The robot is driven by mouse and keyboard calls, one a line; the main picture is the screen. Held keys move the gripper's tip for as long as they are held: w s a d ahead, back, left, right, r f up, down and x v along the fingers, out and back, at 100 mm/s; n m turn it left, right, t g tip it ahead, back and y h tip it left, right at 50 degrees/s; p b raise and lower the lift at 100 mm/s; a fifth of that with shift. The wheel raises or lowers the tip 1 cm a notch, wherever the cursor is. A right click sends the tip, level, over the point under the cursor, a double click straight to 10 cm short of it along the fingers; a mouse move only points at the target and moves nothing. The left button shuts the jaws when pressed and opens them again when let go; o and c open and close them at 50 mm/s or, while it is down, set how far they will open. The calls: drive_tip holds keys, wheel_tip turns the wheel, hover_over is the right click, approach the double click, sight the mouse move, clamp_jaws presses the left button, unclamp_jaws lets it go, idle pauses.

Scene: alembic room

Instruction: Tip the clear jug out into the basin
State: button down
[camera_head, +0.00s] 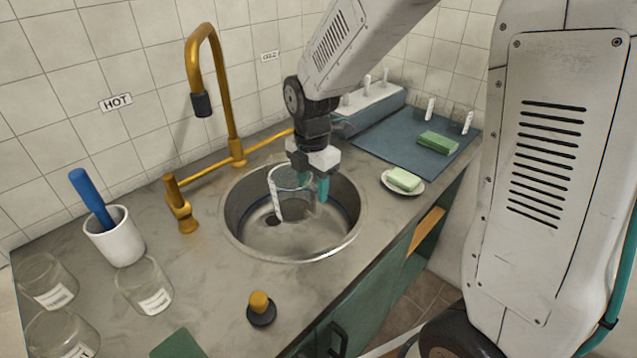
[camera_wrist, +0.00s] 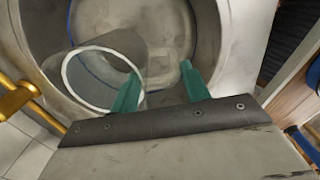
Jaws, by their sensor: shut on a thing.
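The clear jug (camera_head: 276,205) is held over the round metal basin (camera_head: 233,228), below my wrist. In the wrist view, the jug's pale round rim (camera_wrist: 66,84) faces the camera, beside my left finger. My gripper (camera_head: 312,184) has teal fingers and is shut on the jug; in the wrist view my gripper (camera_wrist: 160,80) shows its two fingers a little apart. The part between them is too clear to make out. The jug looks close to upright, and I cannot tell whether it holds liquid. The basin wall also shows in the wrist view (camera_wrist: 35,70).
A brass tap (camera_head: 232,100) rises behind the basin. A white cup with a blue handle (camera_head: 115,240) and several labelled glass jars (camera_head: 150,290) stand left. A black stopper (camera_head: 261,312) is in front. A soap dish (camera_head: 402,184) and blue mat (camera_head: 390,135) lie right.

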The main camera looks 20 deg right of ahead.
drive_tip(key=shift+r, duration=0.2)
drive_tip(key=s+r, duration=0.3)
drive_tip(key=r, duration=0.2)
drive_tip(key=shift+s+r, duration=0.15)
drive_tip(key=shift+r, duration=0.2)
idle(0.5)
drive_tip(key=shift+a, duration=0.1)
drive_tip(key=shift+s+f+g, duration=0.15)
drive_tip(key=shift+s+g, duration=1.4)
drive_tip(key=shift+g, duration=0.15)
